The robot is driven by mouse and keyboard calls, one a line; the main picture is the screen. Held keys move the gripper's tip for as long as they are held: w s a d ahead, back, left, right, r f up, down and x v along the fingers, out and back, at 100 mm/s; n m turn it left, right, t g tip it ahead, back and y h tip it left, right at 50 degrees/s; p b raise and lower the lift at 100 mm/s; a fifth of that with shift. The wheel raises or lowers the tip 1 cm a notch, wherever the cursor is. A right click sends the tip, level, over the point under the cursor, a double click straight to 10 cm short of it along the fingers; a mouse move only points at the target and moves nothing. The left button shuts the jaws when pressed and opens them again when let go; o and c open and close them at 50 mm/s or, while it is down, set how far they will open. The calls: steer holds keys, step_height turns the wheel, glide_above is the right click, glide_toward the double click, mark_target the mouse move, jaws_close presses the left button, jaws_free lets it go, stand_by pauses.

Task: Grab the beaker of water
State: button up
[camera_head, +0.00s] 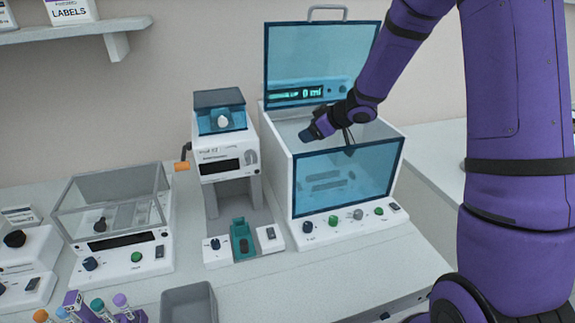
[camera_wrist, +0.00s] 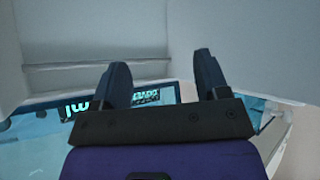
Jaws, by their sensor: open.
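I cannot make out a beaker or any water in either view. My gripper (camera_head: 348,142) is at the open top of a white box-shaped machine (camera_head: 279,165), partly inside it, behind the tinted blue front window (camera_head: 345,185). In the wrist view my gripper (camera_wrist: 160,68) shows two dark fingers spread well apart with nothing between them. Pale grey walls lie beyond the fingers. The inside of the machine is largely hidden from the head view by the window and my arm.
The machine's blue lid (camera_head: 315,55) stands raised behind my wrist, its display reading 0 ml. To the left are a smaller white machine (camera_head: 215,165), a clear-lidded unit (camera_head: 115,215) and capped tubes (camera_head: 98,308). A grey bin (camera_head: 188,300) sits in front.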

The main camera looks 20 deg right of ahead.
steer(key=shift+g+y, duration=0.5)
steer(key=shift+y, duration=0.3)
steer(key=x, duration=0.4)
steer(key=d+f+x, duration=0.1)
steer(key=x, duration=0.3)
steer(key=s+f+x, duration=0.1)
steer(key=x, duration=0.4)
steer(key=shift+s+d+f, duration=0.1)
steer(key=shift+d+f, duration=0.15)
steer(key=shift+d, duration=0.05)
steer(key=shift+c, duration=0.2)
steer(key=c, duration=0.7)
steer(key=shift+c, duration=0.2)
